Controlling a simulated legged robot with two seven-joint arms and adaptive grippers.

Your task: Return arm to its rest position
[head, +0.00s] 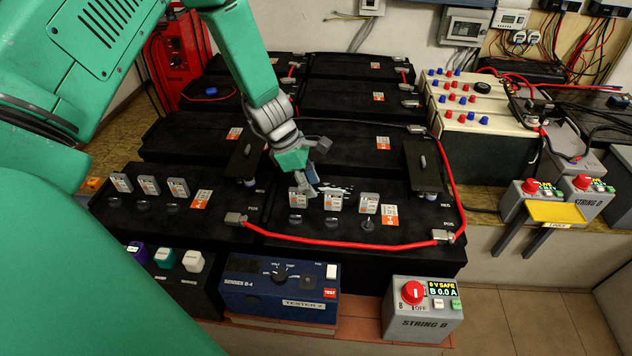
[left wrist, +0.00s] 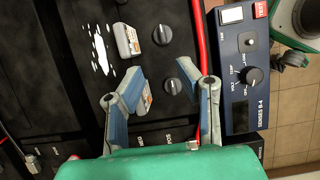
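My left arm reaches in from the upper left in the head view, away from my body and over the black batteries. Its left gripper (head: 310,178) hangs low over the front right battery (head: 280,222). In the left wrist view the gripper (left wrist: 172,90) has its two fingers apart. Nothing is held between them. A grey cap with an orange-white label (left wrist: 145,103) shows beside one finger, partly hidden; I cannot tell whether they touch. Another labelled cap (left wrist: 128,42) stands clear. My right gripper is not seen in either view.
A red cable (head: 340,245) runs along the battery's front and right side. Black plates with handles (head: 422,165) stand at either side of the gripper. A white spill (head: 338,189) lies close by. The blue tester (head: 278,288) and String B box (head: 422,310) stand in front.

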